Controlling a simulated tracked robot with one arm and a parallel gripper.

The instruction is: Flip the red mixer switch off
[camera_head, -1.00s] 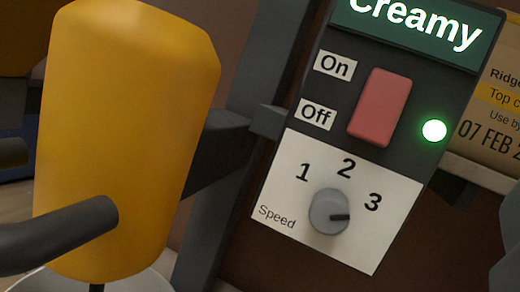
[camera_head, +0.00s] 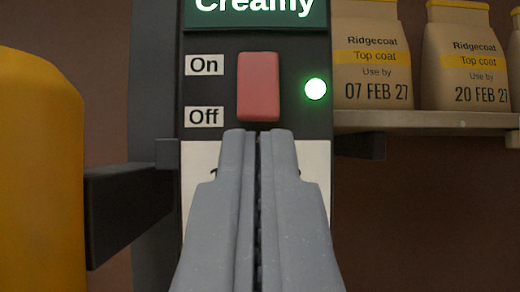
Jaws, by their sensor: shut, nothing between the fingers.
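A green sign above reads "Creamy". My gripper (camera_head: 260,132) is shut and empty, upright in the picture, its fingertips just below the switch's lower end. I cannot tell whether they touch it. My fingers hide the speed dial and most of its white plate.
The yellow mixer body (camera_head: 40,170) stands at the left, with a dark bracket (camera_head: 130,205) beside it. Bags of Ridgecoat (camera_head: 372,60) stand on a shelf (camera_head: 430,122) at the right. Below the shelf is a bare brown wall.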

